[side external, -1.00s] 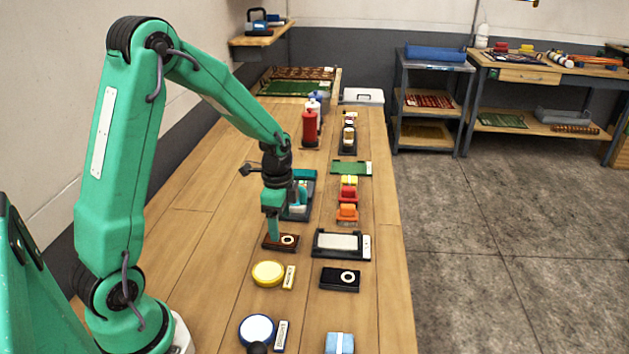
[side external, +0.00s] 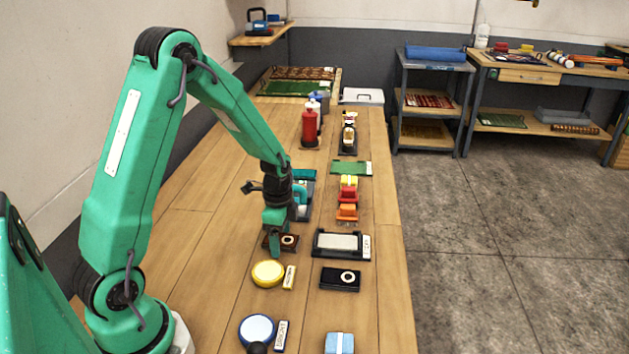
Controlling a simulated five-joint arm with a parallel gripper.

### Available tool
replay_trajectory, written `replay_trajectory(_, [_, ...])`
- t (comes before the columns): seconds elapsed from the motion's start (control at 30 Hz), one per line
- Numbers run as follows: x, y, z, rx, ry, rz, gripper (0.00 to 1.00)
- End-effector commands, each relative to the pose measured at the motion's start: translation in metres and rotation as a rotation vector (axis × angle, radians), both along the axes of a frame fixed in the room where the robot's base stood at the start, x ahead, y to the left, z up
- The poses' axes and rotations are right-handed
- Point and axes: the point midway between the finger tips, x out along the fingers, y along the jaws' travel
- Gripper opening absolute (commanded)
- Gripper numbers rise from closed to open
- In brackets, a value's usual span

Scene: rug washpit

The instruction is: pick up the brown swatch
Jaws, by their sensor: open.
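The brown swatch (side external: 291,241) is a small dark brown piece with a pale ring on it, lying flat on the wooden bench. My gripper (side external: 275,252) points down at the left part of the swatch and hides much of it. The jaws are open. I cannot tell from this side whether a finger touches the swatch or the bench.
A black piece with a ring (side external: 341,279) and a black tray with a pale pad (side external: 340,243) lie to the right. A yellow round tin (side external: 268,273) sits just in front. A teal item (side external: 304,184) stands close behind my gripper. The bench's left strip is clear.

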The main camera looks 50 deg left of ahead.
Motion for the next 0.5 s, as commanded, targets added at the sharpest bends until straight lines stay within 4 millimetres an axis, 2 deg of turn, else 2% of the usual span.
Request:
replay_trajectory(0.13, [0.0001, 0.0001, 0.0002, 0.000, 0.000, 0.000, 0.75])
replay_trajectory(0.37, [0.0001, 0.0001, 0.0003, 0.000, 0.000, 0.000, 0.29])
replay_trajectory(0.4, [0.0000, 0.0000, 0.0003, 0.000, 0.000, 0.000, 0.26])
replay_trajectory(0.5, [0.0001, 0.0000, 0.0003, 0.000, 0.000, 0.000, 0.26])
